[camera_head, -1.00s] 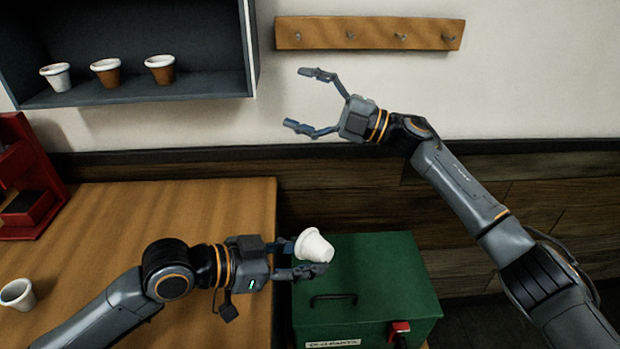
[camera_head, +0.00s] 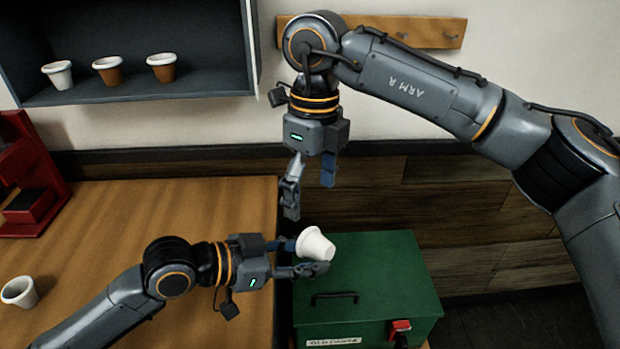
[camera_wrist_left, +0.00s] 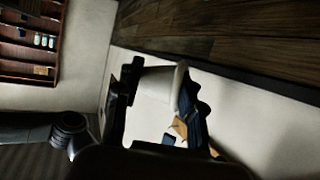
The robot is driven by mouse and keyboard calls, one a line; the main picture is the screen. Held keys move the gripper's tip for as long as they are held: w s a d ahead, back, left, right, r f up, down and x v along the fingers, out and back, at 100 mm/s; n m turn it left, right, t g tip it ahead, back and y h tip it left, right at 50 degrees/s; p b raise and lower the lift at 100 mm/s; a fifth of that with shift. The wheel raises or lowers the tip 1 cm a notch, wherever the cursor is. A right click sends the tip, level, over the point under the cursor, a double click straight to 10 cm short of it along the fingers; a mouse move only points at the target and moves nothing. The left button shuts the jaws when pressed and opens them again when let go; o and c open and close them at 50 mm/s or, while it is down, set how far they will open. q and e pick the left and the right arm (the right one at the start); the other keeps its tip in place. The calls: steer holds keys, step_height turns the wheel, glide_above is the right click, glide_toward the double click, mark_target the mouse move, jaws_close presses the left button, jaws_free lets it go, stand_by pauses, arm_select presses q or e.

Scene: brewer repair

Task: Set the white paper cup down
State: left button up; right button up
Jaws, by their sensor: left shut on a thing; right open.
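A white paper cup (camera_head: 315,246) is held tilted on its side between the fingers of my left gripper (camera_head: 304,256), above the green box's back left part. The cup also shows in the left wrist view (camera_wrist_left: 160,84), between the dark fingers. My right gripper (camera_head: 309,196) is open and empty. It points down just above the cup and my left gripper, apart from them.
A green box (camera_head: 385,275) with a handle and red latch stands right of the wooden table (camera_head: 150,215). Another white cup (camera_head: 19,292) stands at the table's left. A red machine (camera_head: 28,175) stands behind it. Three cups stand on the dark shelf (camera_head: 140,94).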

mark_target(309, 230)
steer(key=f, duration=1)
steer(key=shift+s+a, duration=0.15)
steer(key=shift+s, duration=0.1)
steer(key=c, duration=1.2)
arm_select(q)
steer(key=o, duration=1)
steer(key=shift+c, duration=0.2)
steer(key=shift+a, duration=0.1)
